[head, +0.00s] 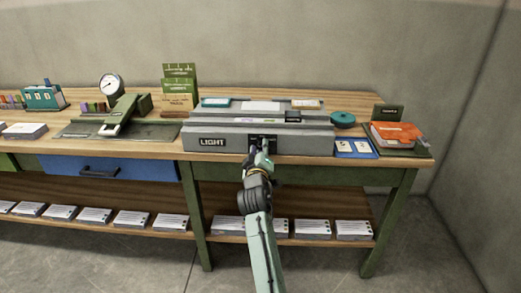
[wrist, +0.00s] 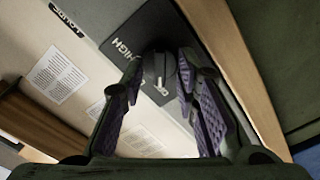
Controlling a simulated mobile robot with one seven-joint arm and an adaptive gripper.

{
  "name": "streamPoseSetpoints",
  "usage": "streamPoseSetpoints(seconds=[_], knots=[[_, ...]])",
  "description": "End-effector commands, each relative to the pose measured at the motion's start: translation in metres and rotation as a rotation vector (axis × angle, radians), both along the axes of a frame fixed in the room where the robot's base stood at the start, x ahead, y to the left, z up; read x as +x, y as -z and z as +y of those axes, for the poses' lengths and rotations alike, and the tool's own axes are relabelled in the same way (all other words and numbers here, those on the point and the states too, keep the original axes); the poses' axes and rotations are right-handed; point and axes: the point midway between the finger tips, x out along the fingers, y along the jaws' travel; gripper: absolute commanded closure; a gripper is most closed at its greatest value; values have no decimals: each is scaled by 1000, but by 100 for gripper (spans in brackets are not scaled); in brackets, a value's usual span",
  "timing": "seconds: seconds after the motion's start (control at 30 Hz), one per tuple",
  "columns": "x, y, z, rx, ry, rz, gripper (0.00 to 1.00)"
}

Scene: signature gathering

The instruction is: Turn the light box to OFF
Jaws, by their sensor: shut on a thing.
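The light box (head: 222,142) is a wide grey box on the workbench, marked LIGHT on its front. In the wrist view, a dark plate (wrist: 205,45) on the box (wrist: 95,20) carries a round dark knob (wrist: 158,70). The word HIGH shows left of the knob; lettering below it is partly hidden. My gripper (head: 262,148) is at the middle of the box's front. In the wrist view my gripper (wrist: 161,72) has its purple-padded fingers on either side of the knob, shut on it. The fingers hide part of the plate, and the knob's exact setting is unclear.
The workbench (head: 360,92) holds a teal round item (head: 343,120), blue cards (head: 355,148) and an orange-topped stack (head: 396,133) to the right. A press-like tool (head: 126,112) and a dial gauge (head: 111,86) stand left. Paper stacks line the shelf below.

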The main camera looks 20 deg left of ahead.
Motion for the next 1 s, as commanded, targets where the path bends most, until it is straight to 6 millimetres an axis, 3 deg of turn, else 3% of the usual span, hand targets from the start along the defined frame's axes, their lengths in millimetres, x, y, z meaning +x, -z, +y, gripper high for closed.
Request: streamPoseSetpoints(seconds=[0.03,0.07,0.3,0.67,0.77,1.0], knots=[[0,0,0,-1,0,0,100],[0,0,0,-1,0,0,70],[0,0,0,0,0,0,54],[-3,0,-1,1,0,0,53],[-13,1,-3,2,-1,1,53],[-60,1,-17,3,0,1,53]])
